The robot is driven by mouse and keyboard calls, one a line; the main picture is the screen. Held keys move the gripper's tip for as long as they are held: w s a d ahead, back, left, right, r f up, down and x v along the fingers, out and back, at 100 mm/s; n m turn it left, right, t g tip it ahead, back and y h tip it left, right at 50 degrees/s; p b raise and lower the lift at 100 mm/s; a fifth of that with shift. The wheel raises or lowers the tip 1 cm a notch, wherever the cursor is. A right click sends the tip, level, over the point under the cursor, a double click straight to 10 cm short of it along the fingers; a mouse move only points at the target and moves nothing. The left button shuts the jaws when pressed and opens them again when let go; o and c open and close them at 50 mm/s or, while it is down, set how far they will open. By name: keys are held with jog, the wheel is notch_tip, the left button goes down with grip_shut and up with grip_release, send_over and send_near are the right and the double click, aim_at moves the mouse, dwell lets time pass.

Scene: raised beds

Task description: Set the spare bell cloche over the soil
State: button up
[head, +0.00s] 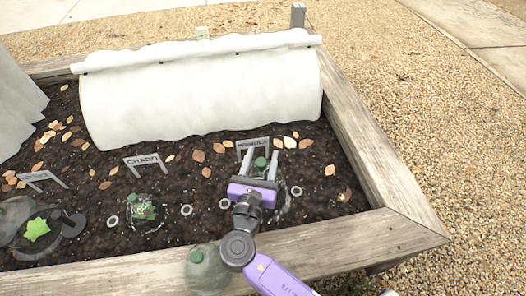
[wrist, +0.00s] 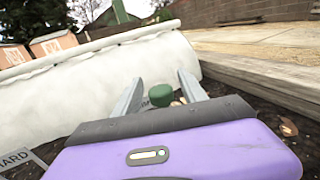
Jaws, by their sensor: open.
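My gripper (head: 260,158) is open above the soil (head: 170,185), in front of the PRIMULA sign (head: 253,145). Its fingers stand either side of a green knob (head: 261,163); the knob also shows between them in the wrist view (wrist: 162,95). A clear bell cloche (head: 283,207) under the gripper seems to carry this knob. It appears to stand on the soil between two pale rings, its base mostly hidden by my arm. Another greenish bell cloche (head: 208,272) with a green knob is at the bed's front edge, partly behind my arm. I cannot tell which is the spare.
A clear cloche (head: 147,214) covers a plant by the CHARD sign (head: 142,162). A leafy plant (head: 36,229) sits with clear plastic at the left. White fleece (head: 200,95) lies along the back. The wooden bed rim (head: 355,130) bounds the right.

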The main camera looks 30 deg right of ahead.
jog(key=p+v, duration=0.2)
jog(key=v, duration=0.8)
jog(key=shift+p, duration=0.3)
jog(key=shift+s+a, duration=0.1)
jog(key=shift+a, duration=0.05)
